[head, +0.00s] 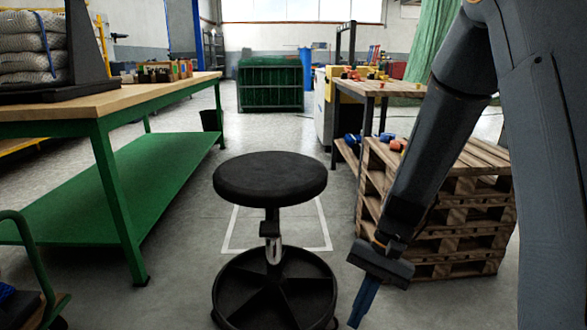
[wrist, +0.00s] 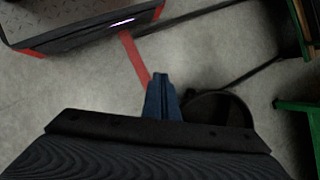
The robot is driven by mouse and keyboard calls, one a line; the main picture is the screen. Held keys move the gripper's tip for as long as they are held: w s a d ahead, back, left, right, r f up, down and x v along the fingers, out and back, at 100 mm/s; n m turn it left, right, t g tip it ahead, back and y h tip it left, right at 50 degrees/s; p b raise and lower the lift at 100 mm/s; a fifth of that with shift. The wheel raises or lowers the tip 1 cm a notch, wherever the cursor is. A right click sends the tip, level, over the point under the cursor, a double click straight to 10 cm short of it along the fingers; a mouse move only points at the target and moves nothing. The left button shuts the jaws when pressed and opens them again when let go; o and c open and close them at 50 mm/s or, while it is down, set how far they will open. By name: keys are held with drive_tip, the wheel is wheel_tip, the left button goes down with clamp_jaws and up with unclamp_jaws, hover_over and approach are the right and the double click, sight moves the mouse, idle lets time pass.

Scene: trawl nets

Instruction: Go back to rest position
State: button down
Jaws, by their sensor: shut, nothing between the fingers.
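My gripper (head: 360,308) hangs at the end of my dark arm on the right side of the head view, pointing down beside the black stool. Its blue fingers are together and empty. In the wrist view my gripper (wrist: 160,80) also shows with its blue fingers shut above the grey floor, with nothing held.
A round black stool (head: 270,180) stands just left of my gripper. A stack of wooden pallets (head: 460,245) stands behind my arm at right. A green-legged workbench (head: 110,105) is at left. A dark box with red corners (wrist: 80,30) shows in the wrist view.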

drive_tip(key=d+r+n+t+h, duration=0.4)
drive_tip(key=d+r+n+t, duration=0.2)
drive_tip(key=r, duration=0.2)
drive_tip(key=s+a+r+n+g+y, duration=0.1)
drive_tip(key=s+a+r+n, duration=0.25)
drive_tip(key=s+a, duration=0.65)
drive_tip(key=s+a+r+n+g, duration=0.1)
drive_tip(key=s+a+r+n, duration=0.2)
drive_tip(key=s+a+r, duration=0.55)
drive_tip(key=d+r+m+p, duration=0.2)
drive_tip(key=d+r+p, duration=0.4)
drive_tip(key=p, duration=0.6)
drive_tip(key=w+d+r+m+h+p, duration=0.1)
drive_tip(key=d+r+m+p, duration=0.1)
drive_tip(key=d+r+p, duration=0.4)
drive_tip(key=d+r+m+p, duration=0.3)
drive_tip(key=d+r+p, duration=0.3)
drive_tip(key=r+p, duration=0.7)
drive_tip(key=p, duration=0.7)
drive_tip(key=shift+w, duration=0.2)
